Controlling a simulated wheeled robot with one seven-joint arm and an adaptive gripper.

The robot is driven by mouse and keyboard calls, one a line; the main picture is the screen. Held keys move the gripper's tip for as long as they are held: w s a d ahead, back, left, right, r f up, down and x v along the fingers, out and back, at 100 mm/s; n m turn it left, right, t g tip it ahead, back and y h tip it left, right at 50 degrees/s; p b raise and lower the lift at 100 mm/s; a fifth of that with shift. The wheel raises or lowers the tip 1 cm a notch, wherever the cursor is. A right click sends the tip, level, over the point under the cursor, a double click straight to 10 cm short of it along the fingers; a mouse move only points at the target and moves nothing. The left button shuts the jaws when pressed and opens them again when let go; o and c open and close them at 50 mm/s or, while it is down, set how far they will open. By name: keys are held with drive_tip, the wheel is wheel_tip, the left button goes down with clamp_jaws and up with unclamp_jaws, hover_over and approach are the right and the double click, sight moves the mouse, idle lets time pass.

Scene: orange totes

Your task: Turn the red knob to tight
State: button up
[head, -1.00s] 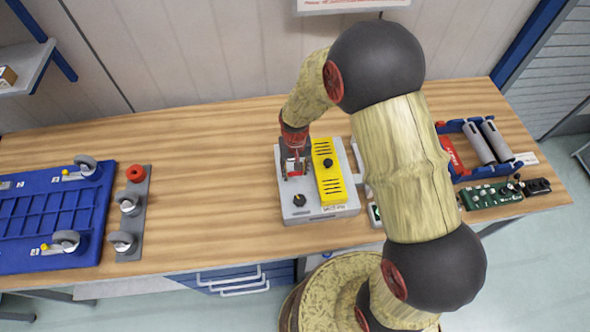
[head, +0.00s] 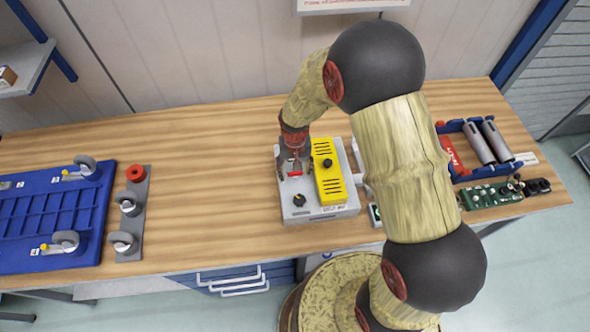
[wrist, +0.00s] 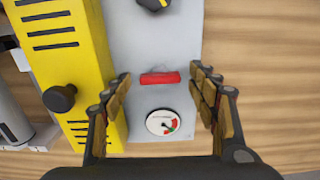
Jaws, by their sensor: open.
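The red knob (wrist: 160,78) is a short red bar on the grey face of a box-shaped unit (head: 285,213). In the wrist view it lies nearly level across the picture. My gripper (wrist: 161,72) is open, one finger on each side of the knob, with gaps between the fingers and the bar's ends. In the head view my gripper (head: 295,168) is over the unit's left part, and the knob shows as a small red patch (head: 296,174). A round gauge (wrist: 161,122) with red and green marks sits below the knob in the wrist view; its reading is too small to tell.
A yellow slotted block (head: 328,178) with a black knob (wrist: 59,98) stands right beside the gripper. Another black knob (head: 299,199) is on the unit's front. A caster rack (head: 137,205) and blue tray stand left. Bare wood lies between the rack and unit.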

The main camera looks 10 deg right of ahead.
drive_tip(key=shift+r, duration=0.1)
wheel_tip(320, 180, up, 12)
idle(0.5)
idle(0.5)
drive_tip(key=s+d+r+t+b, duration=0.2)
drive_tip(key=s+r+b, duration=0.1)
drive_tip(key=s, duration=0.3)
drive_tip(key=s+d+r+t+b, duration=0.1)
drive_tip(key=s+d+r+b, duration=0.2)
drive_tip(key=s, duration=0.4)
drive_tip(key=s+d+r+n+t+b, duration=0.1)
drive_tip(key=s+d+r+t+b, duration=0.1)
drive_tip(key=s+r+b, duration=0.3)
drive_tip(key=shift+s+d+t+b, duration=0.3)
drive_tip(key=shift+s+b, duration=0.4)
drive_tip(key=shift+s, duration=0.45)
